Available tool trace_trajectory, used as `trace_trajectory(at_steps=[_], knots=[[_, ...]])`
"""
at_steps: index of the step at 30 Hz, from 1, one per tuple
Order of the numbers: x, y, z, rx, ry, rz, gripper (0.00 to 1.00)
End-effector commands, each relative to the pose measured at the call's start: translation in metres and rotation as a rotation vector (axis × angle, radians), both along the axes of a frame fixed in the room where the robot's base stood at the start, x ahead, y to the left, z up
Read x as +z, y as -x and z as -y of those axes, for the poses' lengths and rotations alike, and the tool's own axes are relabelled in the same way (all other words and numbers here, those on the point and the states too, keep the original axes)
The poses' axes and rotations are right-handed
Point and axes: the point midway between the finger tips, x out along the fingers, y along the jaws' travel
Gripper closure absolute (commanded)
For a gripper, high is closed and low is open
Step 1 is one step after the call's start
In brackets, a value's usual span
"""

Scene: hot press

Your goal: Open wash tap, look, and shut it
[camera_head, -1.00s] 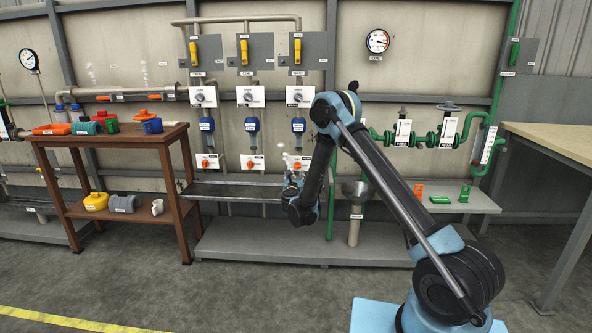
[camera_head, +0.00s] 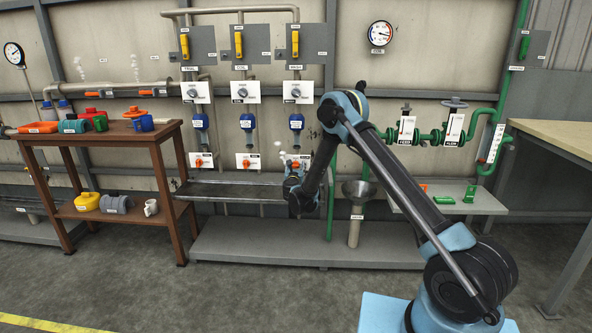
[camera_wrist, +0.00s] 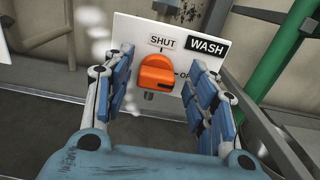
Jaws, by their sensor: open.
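The orange wash tap handle (camera_wrist: 156,73) sits on a white plate (camera_wrist: 176,34) marked WASH. SHUT is printed above the handle. A second label at its right is partly hidden by a finger. A dark slot shows low on the handle's right side; I cannot tell its exact setting. My gripper (camera_wrist: 158,64) is open, with a blue-padded finger on each side of the handle. No clear contact shows. In the head view my gripper (camera_head: 294,176) is at the right-hand tap plate (camera_head: 305,159) and covers part of it.
Two similar orange taps (camera_head: 197,163) (camera_head: 247,163) stand to the left, above a metal trough (camera_head: 225,191). A funnel (camera_head: 358,189) stands close right of my gripper. White puffs show near the tap. A wooden table (camera_head: 150,136) with loose parts stands at left.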

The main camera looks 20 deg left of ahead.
Motion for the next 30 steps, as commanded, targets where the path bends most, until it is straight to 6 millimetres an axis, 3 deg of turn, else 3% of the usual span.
trace_trajectory(at_steps=[3, 9, 20, 30], knots=[[0.0, 0.0019, -0.0031, 0.003, 0.0, 0.0, 0.5], [0.0, 0.0032, -0.0051, 0.005, 0.0, 0.0, 0.92], [0.0001, 0.0038, -0.0057, 0.005, 0.031, 0.007, 0.92], [-0.0002, 0.0042, -0.0065, 0.005, 0.235, 0.057, 0.92]])
